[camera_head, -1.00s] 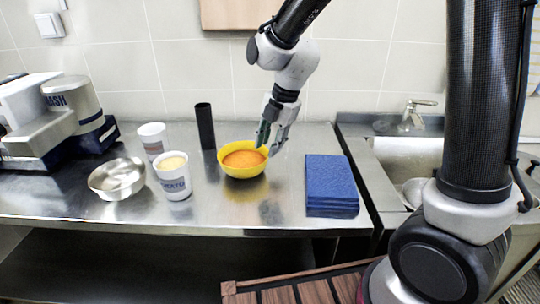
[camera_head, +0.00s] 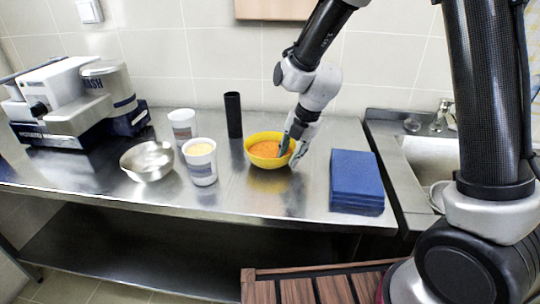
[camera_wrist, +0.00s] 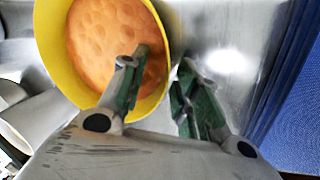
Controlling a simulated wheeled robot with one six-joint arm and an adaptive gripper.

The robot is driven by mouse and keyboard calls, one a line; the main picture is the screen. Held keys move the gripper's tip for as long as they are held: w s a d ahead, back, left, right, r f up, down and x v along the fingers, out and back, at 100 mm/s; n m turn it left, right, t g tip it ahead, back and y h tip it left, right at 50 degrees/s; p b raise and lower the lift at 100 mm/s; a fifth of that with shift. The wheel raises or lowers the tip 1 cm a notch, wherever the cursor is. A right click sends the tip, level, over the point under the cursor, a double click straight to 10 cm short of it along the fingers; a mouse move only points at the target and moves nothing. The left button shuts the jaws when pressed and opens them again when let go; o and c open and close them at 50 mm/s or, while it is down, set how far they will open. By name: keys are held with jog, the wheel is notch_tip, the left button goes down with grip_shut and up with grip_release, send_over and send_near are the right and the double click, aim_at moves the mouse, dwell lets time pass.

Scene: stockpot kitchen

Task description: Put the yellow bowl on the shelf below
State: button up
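The yellow bowl (camera_head: 252,157) stands upright on the steel counter with orange contents; it also shows in the wrist view (camera_wrist: 50,45). My gripper (camera_head: 292,153) is at the bowl's right side. In the wrist view my gripper (camera_wrist: 160,72) is open, with one finger over the inside of the bowl and the other outside, and the yellow rim between them. I cannot tell whether either finger touches the bowl. The lower shelf (camera_head: 150,245) is the dark, bare-looking surface under the counter; its right part is hidden behind a wooden slatted surface.
Left of the bowl stand a black cylinder (camera_head: 233,115), two white cups (camera_head: 202,170) (camera_head: 183,125) and a metal bowl (camera_head: 147,162). A blue stack (camera_head: 356,178) lies to the right, before the sink (camera_head: 425,160). A machine (camera_head: 75,100) stands far left. The slatted wood (camera_head: 320,285) is in front.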

grip_shut()
jog(key=shift+r, duration=0.1)
notch_tip(320, 180, up, 9)
jog(key=shift+r, duration=0.5)
